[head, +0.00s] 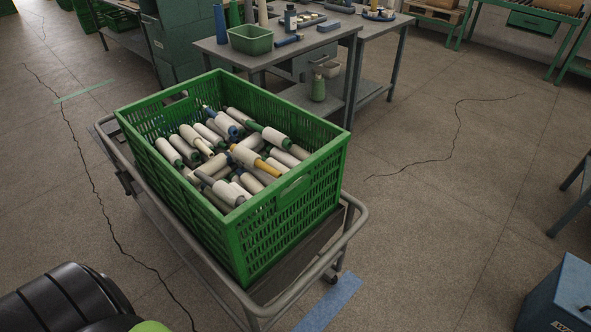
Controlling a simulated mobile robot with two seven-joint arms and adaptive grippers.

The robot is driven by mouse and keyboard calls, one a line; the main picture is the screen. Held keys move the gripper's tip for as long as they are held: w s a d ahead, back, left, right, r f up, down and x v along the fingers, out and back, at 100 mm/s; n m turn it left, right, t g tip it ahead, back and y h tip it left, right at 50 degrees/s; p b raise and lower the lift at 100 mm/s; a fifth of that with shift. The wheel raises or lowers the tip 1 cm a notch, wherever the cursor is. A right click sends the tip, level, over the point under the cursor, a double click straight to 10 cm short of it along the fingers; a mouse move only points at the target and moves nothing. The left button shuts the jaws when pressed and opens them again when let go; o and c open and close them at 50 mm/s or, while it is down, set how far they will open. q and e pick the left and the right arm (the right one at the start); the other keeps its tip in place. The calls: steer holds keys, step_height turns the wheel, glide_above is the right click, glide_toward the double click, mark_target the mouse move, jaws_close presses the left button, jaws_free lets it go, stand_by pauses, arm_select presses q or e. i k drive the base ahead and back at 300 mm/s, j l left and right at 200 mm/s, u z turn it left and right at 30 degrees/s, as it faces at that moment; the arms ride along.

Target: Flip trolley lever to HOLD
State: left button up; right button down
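The trolley (354,226) is a grey tubular metal frame with a dark deck, standing in front of me. It carries a large green slatted crate (290,232) full of white bobbins with blue, green and yellow ends. A small dark fitting (126,183) sits on the trolley's left side rail. I cannot tell whether it is the lever or how it is set, and no HOLD marking is readable. A castor (330,278) shows under the near right corner. Neither of my grippers is in view; only a dark rounded part of my own body shows at the bottom left.
A grey workbench (318,42) with a green bin (250,39) and small items stands behind the trolley. A blue box (560,296) is at the lower right. The floor to the right is open, with a crack and a blue tape strip (330,301).

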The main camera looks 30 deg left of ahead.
mark_target(123, 184)
steer(key=j+u, duration=0.3)
steer(key=u, duration=0.3)
steer(key=j+u, duration=0.1)
steer(key=u, duration=1.55)
steer(key=i+j, duration=0.4)
steer(key=i+j+z, duration=0.15)
steer(key=i+j, duration=0.6)
steer(key=j, duration=0.15)
steer(key=i+j+z, duration=0.15)
steer(key=i+j, duration=0.55)
steer(key=j, duration=0.25)
steer(key=i+j+z, duration=0.1)
steer(key=i+j, duration=0.25)
steer(key=j, duration=0.15)
